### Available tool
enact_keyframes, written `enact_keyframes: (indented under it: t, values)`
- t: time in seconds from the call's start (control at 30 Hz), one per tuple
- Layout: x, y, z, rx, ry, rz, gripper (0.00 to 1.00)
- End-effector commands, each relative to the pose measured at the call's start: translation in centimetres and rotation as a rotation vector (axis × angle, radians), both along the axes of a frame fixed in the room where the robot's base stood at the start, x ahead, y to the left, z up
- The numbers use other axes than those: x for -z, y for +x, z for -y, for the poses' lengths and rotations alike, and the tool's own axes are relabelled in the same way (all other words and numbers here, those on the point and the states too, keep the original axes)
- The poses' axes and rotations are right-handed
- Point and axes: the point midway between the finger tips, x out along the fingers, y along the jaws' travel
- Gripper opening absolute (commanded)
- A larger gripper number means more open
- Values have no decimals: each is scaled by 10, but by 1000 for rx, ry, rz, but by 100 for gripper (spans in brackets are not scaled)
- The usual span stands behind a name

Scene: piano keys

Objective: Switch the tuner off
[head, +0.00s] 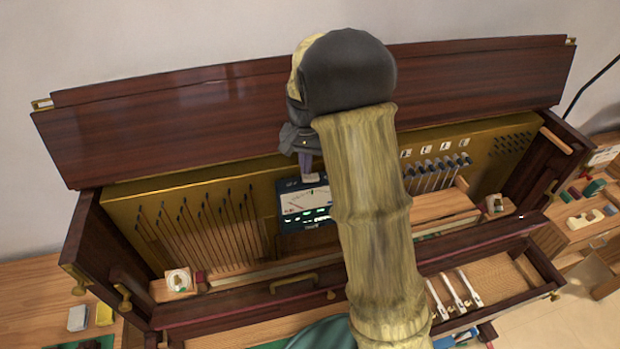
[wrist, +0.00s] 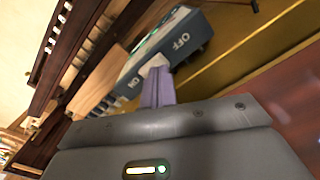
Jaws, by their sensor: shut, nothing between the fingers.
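The tuner (head: 299,208) is a dark blue-grey box with a pale dial and lit green characters, standing in the open piano against the brass panel. In the wrist view the tuner (wrist: 188,42) shows its top edge, with OFF at the upper right and ON at the lower left. My gripper (head: 307,168) is over the tuner's top, pointing down. In the wrist view its purple fingers (wrist: 157,78) are together and end between the two words. A pale piece shows at their ends; I cannot tell whether it is fingertip or switch, nor whether they touch.
The raised wooden lid (head: 180,110) stands behind my gripper. The brass panel (head: 130,210) carries rows of thin rods left of the tuner and more rods at right. A front rail with a brass handle (head: 293,282) runs below. My arm hides the middle right of the piano.

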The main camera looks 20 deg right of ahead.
Motion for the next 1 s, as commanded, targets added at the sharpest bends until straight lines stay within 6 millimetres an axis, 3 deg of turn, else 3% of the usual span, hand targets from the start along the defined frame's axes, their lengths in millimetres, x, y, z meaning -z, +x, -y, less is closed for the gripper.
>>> enact_keyframes:
  t: [1.0]
  values:
    - [13, 0, 0, 0, 0, 0, 0]
